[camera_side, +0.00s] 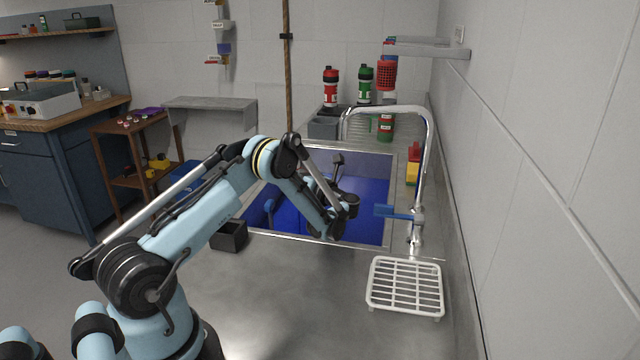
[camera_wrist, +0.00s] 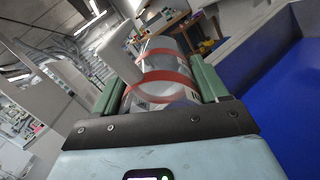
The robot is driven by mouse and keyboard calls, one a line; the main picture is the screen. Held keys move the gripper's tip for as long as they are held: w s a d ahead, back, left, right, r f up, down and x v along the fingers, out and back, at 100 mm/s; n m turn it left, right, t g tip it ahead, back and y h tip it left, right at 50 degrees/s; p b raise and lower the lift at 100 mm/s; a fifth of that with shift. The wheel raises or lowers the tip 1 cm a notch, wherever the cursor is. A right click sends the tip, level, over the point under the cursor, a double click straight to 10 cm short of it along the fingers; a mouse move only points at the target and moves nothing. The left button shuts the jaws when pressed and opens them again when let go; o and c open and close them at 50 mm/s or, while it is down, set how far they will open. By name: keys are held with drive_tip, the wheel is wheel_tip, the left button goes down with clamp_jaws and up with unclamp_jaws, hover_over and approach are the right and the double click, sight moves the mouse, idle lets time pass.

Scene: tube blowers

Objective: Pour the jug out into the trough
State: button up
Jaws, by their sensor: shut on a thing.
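My gripper (camera_wrist: 156,78) is shut on a jug (camera_wrist: 162,92), with one green finger on each side of it. In the wrist view the jug is pale and see-through, with red bands around it and a pale handle or spout part at its left. It looks tilted in that view, and I cannot tell its fill. In the side view my wrist is over the sink, and the jug is not clearly visible there. The sink's blue basin (camera_side: 371,222) lies below; it also fills the right of the wrist view (camera_wrist: 290,112). I cannot tell for sure which thing is the trough.
A chrome tap (camera_side: 430,150) with a blue lever stands right of the basin. A white rack (camera_side: 405,286) lies in front on the counter. A dark open box (camera_side: 229,236) is at the basin's left. Red and green bottles (camera_side: 331,88) stand behind.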

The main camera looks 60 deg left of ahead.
drive_tip(key=r+t+h, duration=0.1)
drive_tip(key=h, duration=0.2)
drive_tip(key=shift+r, duration=0.2)
drive_tip(key=h, duration=0.2)
drive_tip(key=r+t+h, duration=0.1)
drive_tip(key=h, duration=0.2)
drive_tip(key=shift+r+t+h, duration=0.3)
drive_tip(key=shift+t+h, duration=0.1)
drive_tip(key=h, duration=0.2)
drive_tip(key=r+t+h, duration=0.1)
drive_tip(key=h, duration=0.1)
drive_tip(key=shift+a+r, duration=0.1)
drive_tip(key=shift+r, duration=0.1)
drive_tip(key=h, duration=0.2)
drive_tip(key=r+t+h, duration=0.1)
drive_tip(key=h, duration=0.1)
drive_tip(key=shift+r+t, duration=0.1)
drive_tip(key=shift+t, duration=0.2)
drive_tip(key=shift+r+t+h, duration=0.25)
drive_tip(key=shift+t+h, duration=0.05)
drive_tip(key=shift+h, duration=0.6)
drive_tip(key=shift+d, duration=0.2)
